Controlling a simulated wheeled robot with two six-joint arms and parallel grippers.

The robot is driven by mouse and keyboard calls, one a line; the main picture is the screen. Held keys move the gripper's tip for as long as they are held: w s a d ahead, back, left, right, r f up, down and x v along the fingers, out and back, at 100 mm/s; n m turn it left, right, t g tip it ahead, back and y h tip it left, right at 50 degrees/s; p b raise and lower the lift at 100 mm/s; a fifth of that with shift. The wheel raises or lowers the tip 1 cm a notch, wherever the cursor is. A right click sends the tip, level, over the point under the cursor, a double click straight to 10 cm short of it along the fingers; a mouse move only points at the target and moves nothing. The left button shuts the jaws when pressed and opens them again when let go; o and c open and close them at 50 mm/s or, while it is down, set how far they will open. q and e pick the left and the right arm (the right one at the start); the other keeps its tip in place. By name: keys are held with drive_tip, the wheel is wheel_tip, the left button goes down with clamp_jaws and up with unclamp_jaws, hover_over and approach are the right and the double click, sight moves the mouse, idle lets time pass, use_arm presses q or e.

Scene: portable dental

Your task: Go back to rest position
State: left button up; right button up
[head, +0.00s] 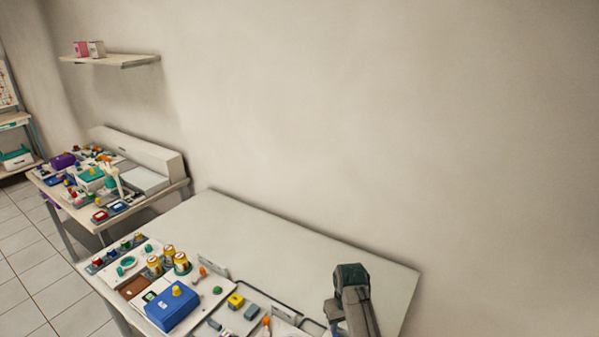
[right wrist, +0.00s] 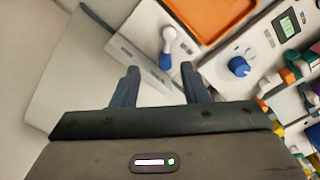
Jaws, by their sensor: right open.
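My right gripper (head: 337,325) is at the lower right of the head view, above the right part of the near table (head: 300,242). In the right wrist view its two dark fingers (right wrist: 158,85) stand apart with nothing between them. Beyond the fingertips lie a clear flat plate and a white tool with a blue end (right wrist: 166,60), apart from the fingers. My left gripper does not show in either view.
The near table holds a blue box (head: 172,310), orange-and-white jars (head: 181,263) and small parts. An orange tray (right wrist: 212,14) and a blue knob (right wrist: 239,66) show in the wrist view. A second cluttered table (head: 150,180) and a wall shelf (head: 120,61) stand left. The near table's back strip is bare.

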drive_tip(key=s+d+f+m+t, duration=0.1)
drive_tip(key=s+d+f, duration=0.3)
drive_tip(key=s+d, duration=0.45)
drive_tip(key=s+d+r+t, duration=0.15)
drive_tip(key=s+r, duration=0.25)
drive_tip(key=s, duration=0.5)
drive_tip(key=s+d+r+m+h, duration=0.1)
drive_tip(key=s+d+r, duration=0.15)
drive_tip(key=s, duration=0.75)
drive_tip(key=s+d+r+t, duration=0.1)
drive_tip(key=s+r, duration=0.3)
drive_tip(key=s, duration=0.5)
wheel_tip(320, 180, down, 41)
drive_tip(key=s+d+g+b, duration=0.1)
drive_tip(key=d+g+b, duration=0.15)
drive_tip(key=b, duration=0.65)
drive_tip(key=s+f+b, duration=0.2)
drive_tip(key=s+f, duration=0.7)
drive_tip(key=f, duration=0.2)
drive_tip(key=s+d+f+b, duration=0.1)
drive_tip(key=s+f+b, duration=0.2)
drive_tip(key=s+f, duration=0.6)
wheel_tip(320, 180, down, 3)
drive_tip(key=shift+d+r+m, duration=0.15)
drive_tip(key=shift+r+m, duration=0.05)
drive_tip(key=shift+m, duration=0.1)
